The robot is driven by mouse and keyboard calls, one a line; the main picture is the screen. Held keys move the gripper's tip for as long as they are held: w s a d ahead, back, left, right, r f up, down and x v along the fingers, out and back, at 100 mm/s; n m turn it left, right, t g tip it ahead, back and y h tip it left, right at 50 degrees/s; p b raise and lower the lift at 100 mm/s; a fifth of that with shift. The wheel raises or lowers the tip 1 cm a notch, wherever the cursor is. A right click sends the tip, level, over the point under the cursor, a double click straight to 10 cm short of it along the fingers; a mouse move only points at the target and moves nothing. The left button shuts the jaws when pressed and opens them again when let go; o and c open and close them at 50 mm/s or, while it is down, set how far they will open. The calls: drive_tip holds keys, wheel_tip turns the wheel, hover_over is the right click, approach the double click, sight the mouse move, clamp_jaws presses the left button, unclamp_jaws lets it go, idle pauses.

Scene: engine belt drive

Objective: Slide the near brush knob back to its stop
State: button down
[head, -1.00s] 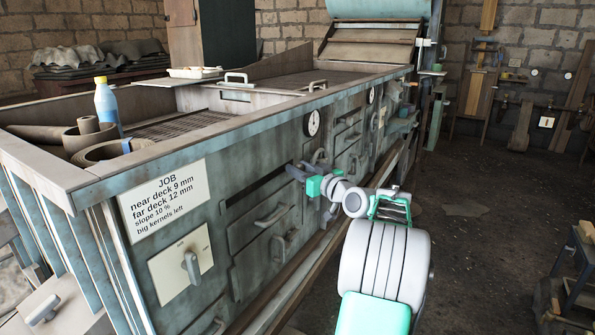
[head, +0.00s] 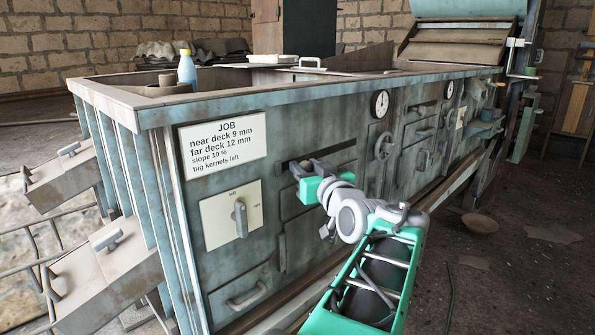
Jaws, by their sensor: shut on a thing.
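My gripper (head: 307,167) is at the machine's side panel, at the left part of a dark horizontal slot (head: 338,151). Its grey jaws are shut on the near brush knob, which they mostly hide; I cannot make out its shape. The open stretch of the slot shows to the right of the jaws. The slot's left end is close to the jaws, but I cannot tell whether the knob touches it.
Left of the slot are a job card (head: 222,148) and a plate with a rotary switch (head: 240,217). A drawer handle (head: 247,295) juts out below.

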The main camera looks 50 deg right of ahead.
drive_tip(key=shift+a+f, duration=0.1)
drive_tip(key=shift+a, duration=0.2)
drive_tip(key=c, duration=1)
unclamp_jaws()
drive_tip(key=shift+w+a, duration=0.15)
drive_tip(key=p+v, duration=0.1)
drive_tip(key=v, duration=0.7)
